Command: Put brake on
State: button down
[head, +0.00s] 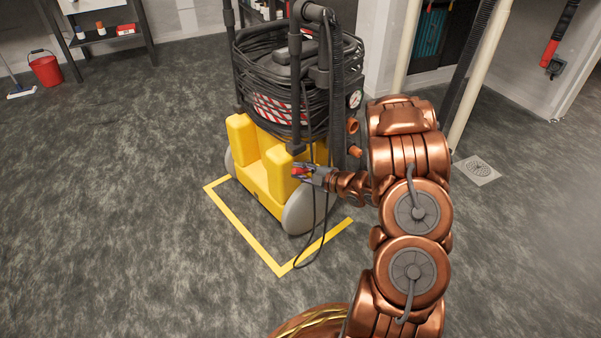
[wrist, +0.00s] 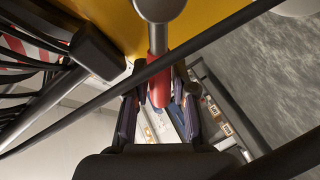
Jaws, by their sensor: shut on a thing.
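The machine is a yellow-based extraction unit (head: 262,185) with grey wheels and a drum wrapped in black hose. A red brake lever (head: 299,172) shows at its yellow base. In the wrist view the red lever (wrist: 158,82) hangs from a grey metal arm in front of the yellow body. My gripper (head: 308,173) reaches the lever from the right. In the wrist view its two dark fingers (wrist: 159,108) stand either side of the red grip and are shut on it. A dark cable crosses in front of the lever there. The lever's pivot is partly hidden.
Yellow floor tape (head: 245,242) marks a corner around the machine. A loose black cable (head: 318,235) hangs to the floor by the near wheel (head: 299,212). A red bucket (head: 45,69) stands at the far left. A floor drain (head: 477,169) lies right of my arm. The front floor is clear.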

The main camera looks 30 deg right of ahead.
jog(key=shift+a+f, duration=0.1)
jog(key=shift+a, duration=0.2)
jog(key=c, duration=1.2)
grip_release()
jog(key=shift+o, duration=1.4)
jog(key=shift+d, duration=0.2)
jog(key=shift+s, duration=0.1)
jog(key=shift+s+d, duration=0.15)
jog(key=shift+s, duration=0.1)
jog(key=v, duration=1.1)
jog(key=shift+d+r, duration=0.1)
jog(key=shift+r, duration=0.15)
